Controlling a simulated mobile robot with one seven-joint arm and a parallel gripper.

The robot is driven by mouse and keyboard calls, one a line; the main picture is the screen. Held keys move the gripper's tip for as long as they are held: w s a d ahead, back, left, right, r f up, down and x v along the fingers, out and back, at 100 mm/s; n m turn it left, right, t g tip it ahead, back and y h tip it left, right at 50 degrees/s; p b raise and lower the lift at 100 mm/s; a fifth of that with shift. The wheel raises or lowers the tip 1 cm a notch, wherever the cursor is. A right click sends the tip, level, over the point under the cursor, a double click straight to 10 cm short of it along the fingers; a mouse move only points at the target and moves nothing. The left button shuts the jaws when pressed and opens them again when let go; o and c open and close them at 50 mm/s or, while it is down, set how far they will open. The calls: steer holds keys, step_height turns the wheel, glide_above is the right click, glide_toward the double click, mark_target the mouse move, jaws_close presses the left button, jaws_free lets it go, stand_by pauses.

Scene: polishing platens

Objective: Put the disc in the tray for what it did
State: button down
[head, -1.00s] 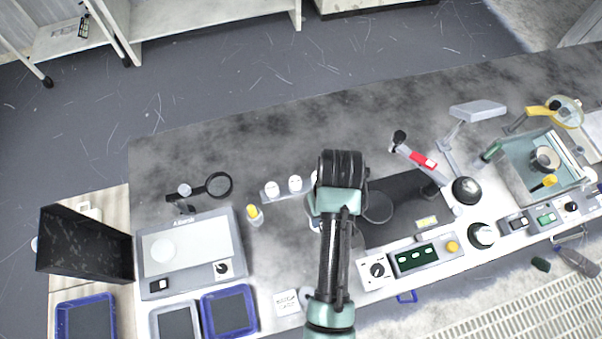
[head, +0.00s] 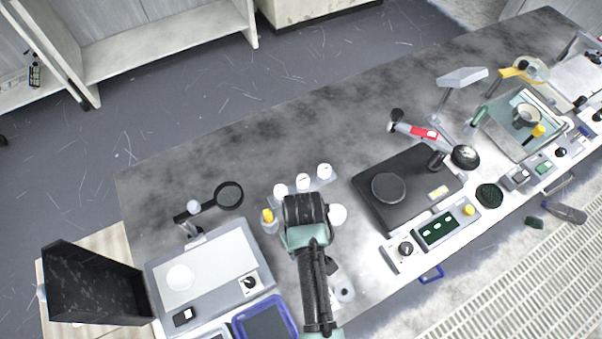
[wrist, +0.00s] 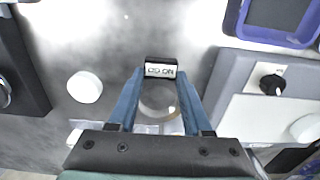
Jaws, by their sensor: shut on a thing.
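My gripper (wrist: 160,74) is low over the bench, its blue fingers closed on a small dark block with a white lettered face (wrist: 160,70). A round, pale, see-through shape shows between the fingers behind it; I cannot tell what it is. In the head view my gripper's tips are hidden by my arm. A white disc (head: 337,213) lies on the bench right of my arm and shows in the wrist view (wrist: 84,87). Another pale disc (head: 180,277) is on the grey instrument (head: 228,248). A blue-rimmed tray (head: 292,318) stands at the front; it shows in the wrist view (wrist: 232,18).
A rack with several white-capped vials (head: 303,180) and a yellow-capped bottle (head: 268,217) stand close to my arm. The black polisher (head: 425,165) is to the right. A magnifier (head: 229,195) stands behind the instrument. The back of the bench is clear.

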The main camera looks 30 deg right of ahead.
steer(key=shift+f, duration=1.65)
steer(key=shift+f, duration=0.1)
steer(key=shift+c, duration=1.7)
jaws_free()
step_height(320, 180, up, 12)
steer(key=shift+p, duration=0.45)
